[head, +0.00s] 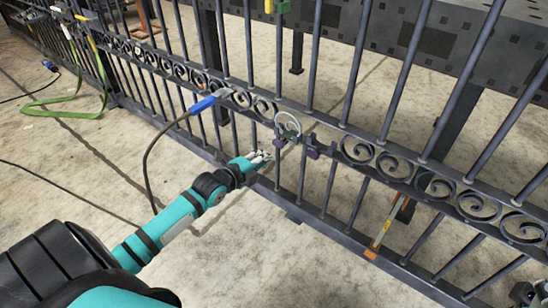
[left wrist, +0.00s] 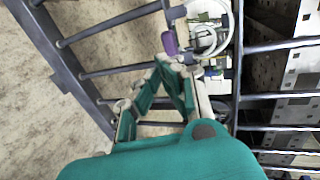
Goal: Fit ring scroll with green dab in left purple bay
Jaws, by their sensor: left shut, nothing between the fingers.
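A pale ring scroll (head: 288,122) stands at the gate's scroll rail, just above the left purple bay (head: 279,142). A second purple part (head: 314,153) is to its right. In the left wrist view the ring (left wrist: 207,40) is at the upper right, with a purple part (left wrist: 169,43) to its left. Small green patches show near the ring, but I cannot tell which is the dab, nor whether the ring is fully seated. My left gripper (head: 265,156) is shut and empty, just below and left of the ring, apart from it. Its fingers (left wrist: 178,62) show in the left wrist view.
The dark gate's bars and scroll rail (head: 390,165) run across the scene. A blue-handled tool (head: 203,104) with a black cable is at the rail, left of the ring. An orange-ended tool (head: 383,235) leans at the lower right. A green strap (head: 75,112) hangs at far left.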

